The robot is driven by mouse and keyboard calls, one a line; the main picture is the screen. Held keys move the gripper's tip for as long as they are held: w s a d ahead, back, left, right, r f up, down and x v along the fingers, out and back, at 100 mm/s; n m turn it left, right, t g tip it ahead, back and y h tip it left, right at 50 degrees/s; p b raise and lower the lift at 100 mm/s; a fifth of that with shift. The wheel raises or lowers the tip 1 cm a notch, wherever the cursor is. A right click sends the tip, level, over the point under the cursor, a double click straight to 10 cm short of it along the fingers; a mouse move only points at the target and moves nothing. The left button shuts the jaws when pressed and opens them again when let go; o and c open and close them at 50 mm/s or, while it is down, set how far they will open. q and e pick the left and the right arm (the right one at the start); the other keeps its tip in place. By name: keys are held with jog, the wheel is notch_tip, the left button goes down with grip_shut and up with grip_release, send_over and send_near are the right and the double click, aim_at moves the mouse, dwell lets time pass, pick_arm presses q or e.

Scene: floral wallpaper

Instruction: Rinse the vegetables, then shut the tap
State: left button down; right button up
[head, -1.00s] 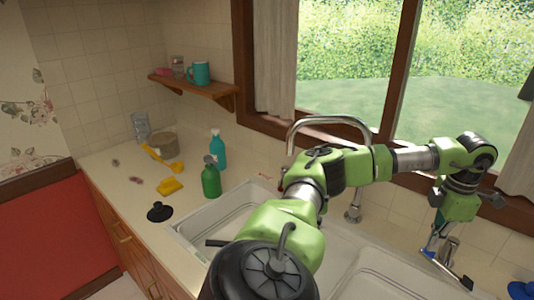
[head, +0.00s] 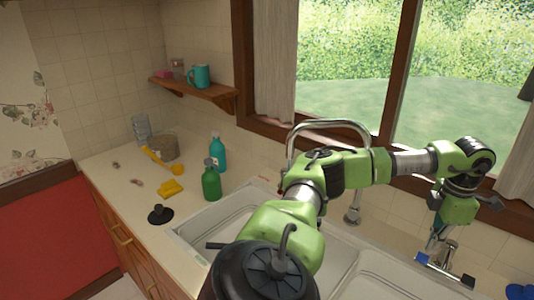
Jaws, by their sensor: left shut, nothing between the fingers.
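The chrome tap (head: 329,125) arches over the double sink (head: 186,240) below the window; my left arm hides part of it. My left gripper (head: 444,267) is at the right, beyond the tap's base and behind the right basin. It points down and is shut, with nothing held. Bar-like metal parts with dark and blue ends show at its tips; I cannot tell whether all belong to the gripper. I see no vegetables; my arm covers much of the sink. No running water can be made out. My right gripper is not in view.
A green bottle (head: 211,181) and a teal bottle (head: 217,152) stand left of the sink. Nearby are a yellow item (head: 170,188), a black plug-like object (head: 160,214) and a brownish pot (head: 165,146). A blue object (head: 521,292) sits at the lower right. A wall shelf (head: 194,88) holds a teal mug (head: 199,76).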

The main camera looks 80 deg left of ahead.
pick_arm(q)
jog(key=p, duration=0.2)
send_over(473, 282)
jog(key=shift+r, duration=0.1)
jog(key=shift+f+b, duration=1.05)
jog(key=shift+f, duration=0.6)
dwell(4.5)
jog(key=shift+f+b, duration=0.65)
jog(key=shift+f, duration=0.4)
